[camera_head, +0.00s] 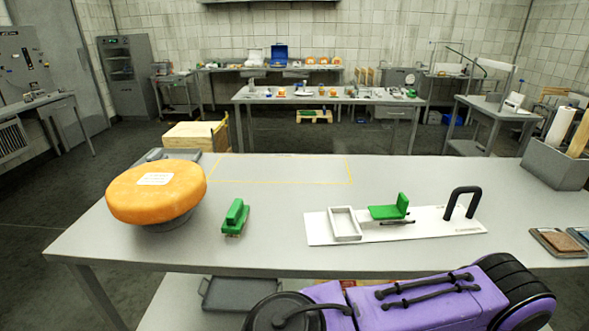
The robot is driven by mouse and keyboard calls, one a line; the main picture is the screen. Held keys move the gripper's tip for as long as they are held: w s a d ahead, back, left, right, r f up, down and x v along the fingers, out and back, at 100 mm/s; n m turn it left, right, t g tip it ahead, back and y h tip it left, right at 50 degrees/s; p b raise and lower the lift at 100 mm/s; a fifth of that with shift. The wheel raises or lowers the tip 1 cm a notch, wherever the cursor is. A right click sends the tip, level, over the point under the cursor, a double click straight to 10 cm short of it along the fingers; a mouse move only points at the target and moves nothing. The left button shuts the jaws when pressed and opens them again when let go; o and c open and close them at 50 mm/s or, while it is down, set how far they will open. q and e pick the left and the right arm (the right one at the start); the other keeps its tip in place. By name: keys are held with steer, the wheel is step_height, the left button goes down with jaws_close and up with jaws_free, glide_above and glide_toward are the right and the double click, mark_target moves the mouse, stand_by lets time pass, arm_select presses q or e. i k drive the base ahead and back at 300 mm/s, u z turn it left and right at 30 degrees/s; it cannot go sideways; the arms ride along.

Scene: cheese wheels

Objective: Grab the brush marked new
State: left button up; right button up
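A small green brush-like tool (235,215) stands on the grey table (270,225), right of the orange cheese wheel (140,195). Pale bristles seem to show at its base. A second green piece (388,211), with a flat part and an upright part, is on a white board (322,231) at the right. I cannot read the word "new" on either, so I cannot tell which is marked. Neither of my grippers shows in this view.
The cheese wheel has a white label and rests on a dark round support. The white board also bears a shallow white tray (345,224) and a black arched handle (462,199). A grey bin (553,165) stands at the right. A yellow outlined area (280,170) is empty.

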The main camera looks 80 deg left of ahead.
mark_target(233, 225)
steer(key=u, duration=2.45)
